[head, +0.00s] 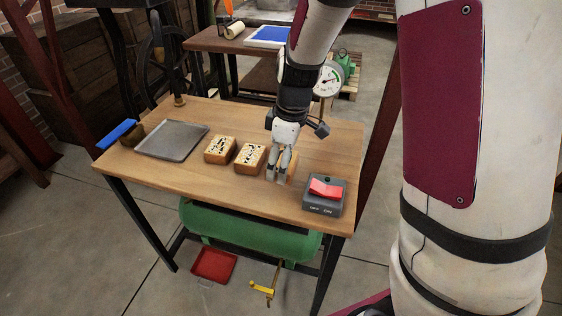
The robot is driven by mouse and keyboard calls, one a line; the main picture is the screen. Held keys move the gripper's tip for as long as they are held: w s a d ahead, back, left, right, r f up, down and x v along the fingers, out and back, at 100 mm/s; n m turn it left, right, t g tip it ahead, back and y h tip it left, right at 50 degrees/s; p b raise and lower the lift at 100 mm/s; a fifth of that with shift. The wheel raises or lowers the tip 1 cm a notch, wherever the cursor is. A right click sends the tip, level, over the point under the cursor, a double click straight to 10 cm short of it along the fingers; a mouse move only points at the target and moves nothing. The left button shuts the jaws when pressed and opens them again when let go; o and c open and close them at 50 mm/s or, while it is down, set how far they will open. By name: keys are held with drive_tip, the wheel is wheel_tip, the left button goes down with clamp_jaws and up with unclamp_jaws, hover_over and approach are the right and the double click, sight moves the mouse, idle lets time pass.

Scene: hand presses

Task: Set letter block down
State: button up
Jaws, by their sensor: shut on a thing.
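Two wooden letter blocks with black-marked pale faces, a left letter block (220,149) and a middle letter block (250,158), lie side by side on the wooden table (326,150). My gripper (279,172) points down just right of the middle block. It is shut on a third letter block (291,163), mostly hidden behind my fingers. The held block is at or very near the tabletop; I cannot tell whether it touches.
A grey box with a red switch (326,189) stands to the right, near the front edge. A grey metal tray (172,140) and a blue-handled brush (117,134) lie at the left. A dial gauge (328,80) is behind my wrist. Bare tabletop lies behind the blocks.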

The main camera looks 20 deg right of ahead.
drive_tip(key=shift+w+d+f, duration=0.1)
drive_tip(key=shift+w+d, duration=0.25)
drive_tip(key=shift+w, duration=0.3)
drive_tip(key=shift+w+d, duration=0.3)
drive_tip(key=shift+w, duration=0.35)
drive_tip(key=shift+f+b, duration=0.6)
drive_tip(key=shift+f, duration=1.15)
drive_tip(key=shift+f, duration=0.1)
drive_tip(key=o, duration=1.3)
drive_tip(key=shift+s, duration=0.1)
drive_tip(key=r+p, duration=0.1)
drive_tip(key=r, duration=0.7)
drive_tip(key=s+d+r+p, duration=0.1)
drive_tip(key=r, duration=0.3)
drive_tip(key=shift+r+p, duration=0.1)
drive_tip(key=shift+p, duration=0.2)
